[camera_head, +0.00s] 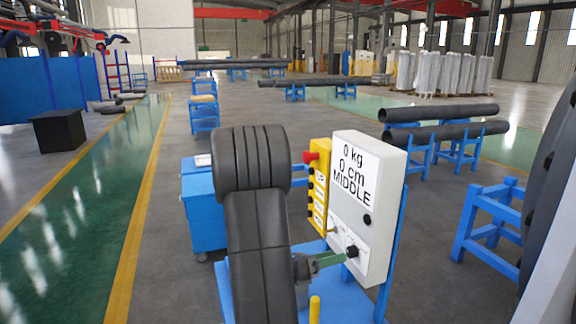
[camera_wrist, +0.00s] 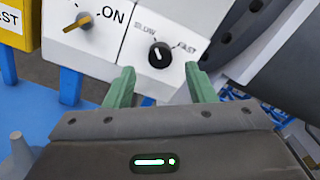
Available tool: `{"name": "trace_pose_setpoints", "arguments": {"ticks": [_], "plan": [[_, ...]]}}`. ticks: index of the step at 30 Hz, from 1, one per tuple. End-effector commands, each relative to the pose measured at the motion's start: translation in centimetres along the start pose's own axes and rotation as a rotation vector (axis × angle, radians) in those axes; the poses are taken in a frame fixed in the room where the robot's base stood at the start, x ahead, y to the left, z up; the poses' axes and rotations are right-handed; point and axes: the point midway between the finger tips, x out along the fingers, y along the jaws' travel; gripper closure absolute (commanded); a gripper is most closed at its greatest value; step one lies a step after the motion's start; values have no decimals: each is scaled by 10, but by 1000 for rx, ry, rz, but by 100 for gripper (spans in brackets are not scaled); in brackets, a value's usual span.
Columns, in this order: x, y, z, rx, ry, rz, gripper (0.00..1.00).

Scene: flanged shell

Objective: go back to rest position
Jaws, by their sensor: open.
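My gripper (camera_head: 330,262) is in front of the lower part of a white control box (camera_head: 376,200). In the wrist view its two green fingers (camera_wrist: 160,75) are apart and empty. A black knob (camera_wrist: 159,55) marked SLOW and FAST shows between and just beyond the fingertips. I cannot tell whether they touch it. The knob also shows in the head view (camera_head: 352,251). A brass-coloured switch (camera_wrist: 85,20) by the word ON is left of it. The box's display (camera_head: 352,172) reads 0 kg, 0 cm, MIDDLE. My dark arm hides part of the scene.
A yellow button box (camera_head: 319,188) with a red button (camera_head: 311,156) stands left of the white box. A large dark bolted shell (camera_head: 552,185) is at the right edge. Blue stands (camera_head: 489,225) and pipes (camera_head: 439,112) are behind. The green floor lane (camera_head: 75,215) is clear.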

Motion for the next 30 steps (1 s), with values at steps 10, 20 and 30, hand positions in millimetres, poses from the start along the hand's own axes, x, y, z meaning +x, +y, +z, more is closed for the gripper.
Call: {"name": "trace_pose_setpoints", "arguments": {"ticks": [10, 20, 30], "plan": [[48, -2, 0, -1, 3, -4, 50], [44, 2, -4, 346, -1, 0, 50], [44, 2, -4, 717, -1, 0, 50]]}}
